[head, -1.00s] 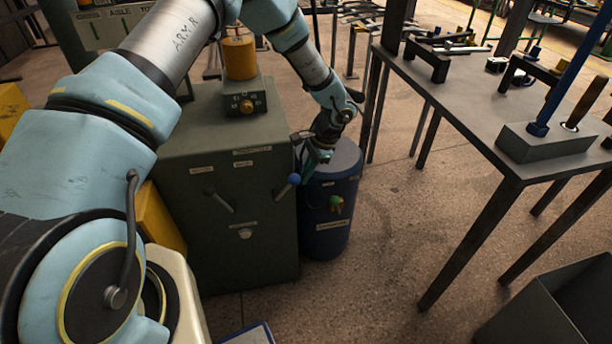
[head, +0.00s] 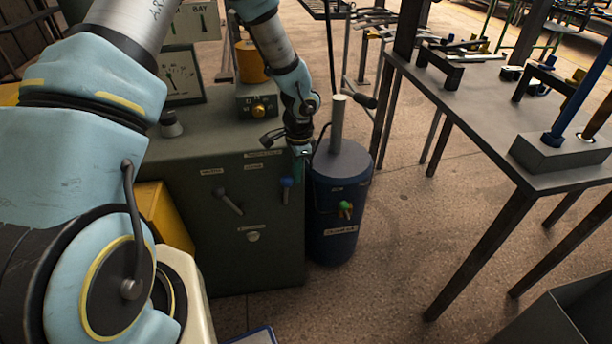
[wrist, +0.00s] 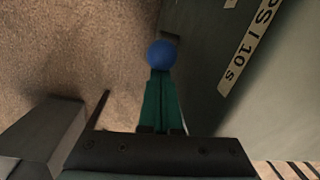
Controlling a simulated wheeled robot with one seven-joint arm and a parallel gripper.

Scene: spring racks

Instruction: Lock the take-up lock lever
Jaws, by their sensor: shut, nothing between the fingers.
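A dark green cabinet (head: 270,235) carries a blue-knobbed lever (head: 287,183) near the right of its front, below small labels too blurred to read. The lever now stands close to upright. Its blue knob also shows in the wrist view (wrist: 162,54), just beyond the fingertips. My gripper (head: 299,165) is above and slightly right of the knob, fingers pointing down. In the wrist view its teal fingers (wrist: 161,88) are together and empty. I cannot tell whether they touch the knob. A second, grey lever (head: 228,203) slants down to the right at the left of the front.
A blue drum (head: 335,230) with an upright grey rod stands against the cabinet's right side. A yellow cylinder (head: 250,62) stands at the back of the cabinet. A metal table (head: 440,90) with tools is at the right. Open floor lies between drum and table.

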